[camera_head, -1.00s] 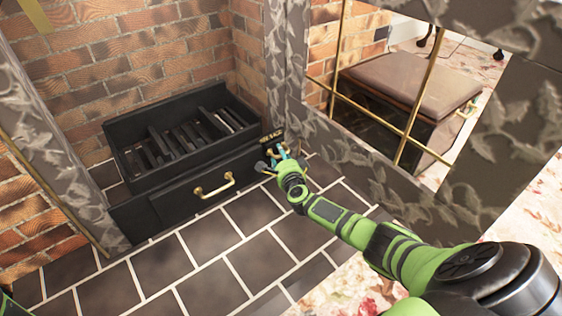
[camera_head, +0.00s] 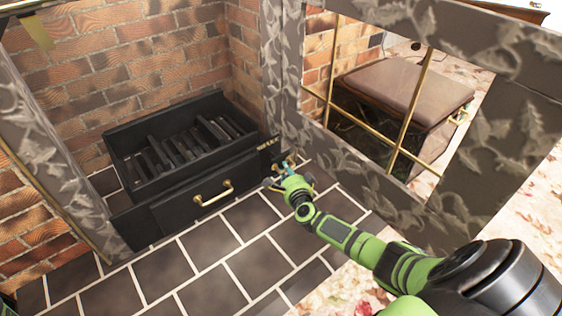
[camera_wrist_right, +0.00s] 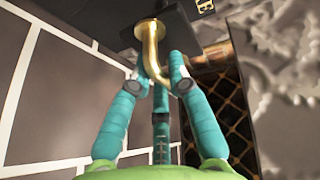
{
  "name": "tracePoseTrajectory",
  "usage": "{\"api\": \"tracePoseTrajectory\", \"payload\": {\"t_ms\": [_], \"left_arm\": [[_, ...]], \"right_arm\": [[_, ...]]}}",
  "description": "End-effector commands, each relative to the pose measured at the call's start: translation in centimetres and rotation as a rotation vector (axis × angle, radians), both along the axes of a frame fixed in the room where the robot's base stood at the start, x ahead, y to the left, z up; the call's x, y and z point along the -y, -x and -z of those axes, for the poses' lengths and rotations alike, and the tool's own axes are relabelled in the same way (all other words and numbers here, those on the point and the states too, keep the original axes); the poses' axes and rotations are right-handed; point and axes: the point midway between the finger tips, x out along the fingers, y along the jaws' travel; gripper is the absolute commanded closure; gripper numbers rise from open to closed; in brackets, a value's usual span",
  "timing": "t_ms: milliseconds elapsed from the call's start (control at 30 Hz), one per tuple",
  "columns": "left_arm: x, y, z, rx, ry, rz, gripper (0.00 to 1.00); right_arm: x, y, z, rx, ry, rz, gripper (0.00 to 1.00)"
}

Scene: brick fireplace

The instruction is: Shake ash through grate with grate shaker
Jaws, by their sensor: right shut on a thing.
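The black iron grate (camera_head: 180,147) sits in the brick fireplace at the left of the head view, with dark bars across its open top. The grate shaker, a curved brass handle (camera_wrist_right: 150,45), sticks out from a black plate (camera_wrist_right: 180,22) at the grate's front right corner. My right gripper (camera_head: 286,167) is at that corner, and in the right wrist view (camera_wrist_right: 158,78) its teal fingers are shut around the lower end of the brass handle. The fingers hide part of the handle in the head view. My left gripper is not in view.
A black drawer front with a brass pull (camera_head: 213,192) is below the grate. A leaf-patterned stone pillar (camera_head: 275,70) stands right beside the shaker. A brass-framed screen (camera_head: 409,112) is to the right, with a brown padded stool (camera_head: 405,85) showing through it. Dark tiles (camera_head: 215,240) in front are clear.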

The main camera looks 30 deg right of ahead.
Motion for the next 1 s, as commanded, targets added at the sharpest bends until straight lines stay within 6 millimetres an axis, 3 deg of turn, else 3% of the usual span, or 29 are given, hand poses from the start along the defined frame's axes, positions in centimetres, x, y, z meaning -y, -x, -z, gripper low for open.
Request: {"api": "tracePoseTrajectory", "payload": {"t_ms": [300, 333, 367, 767, 1000], "left_arm": [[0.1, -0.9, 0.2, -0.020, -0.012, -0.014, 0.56], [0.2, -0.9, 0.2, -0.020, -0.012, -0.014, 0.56], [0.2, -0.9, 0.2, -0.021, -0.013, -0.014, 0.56], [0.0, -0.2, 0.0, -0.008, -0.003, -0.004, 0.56], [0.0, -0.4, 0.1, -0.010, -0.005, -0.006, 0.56]], "right_arm": [[-0.2, 0.5, 0.4, -0.004, 0.002, -0.001, 1.00], [-0.2, 0.5, 0.4, -0.004, 0.002, -0.001, 0.70], [-0.2, 0.5, 0.4, -0.004, 0.002, -0.001, 0.58], [-0.1, 0.6, 0.2, 0.000, 0.000, 0.000, 0.56], [-0.9, 2.7, -0.2, -0.001, -0.003, -0.001, 0.56]]}}
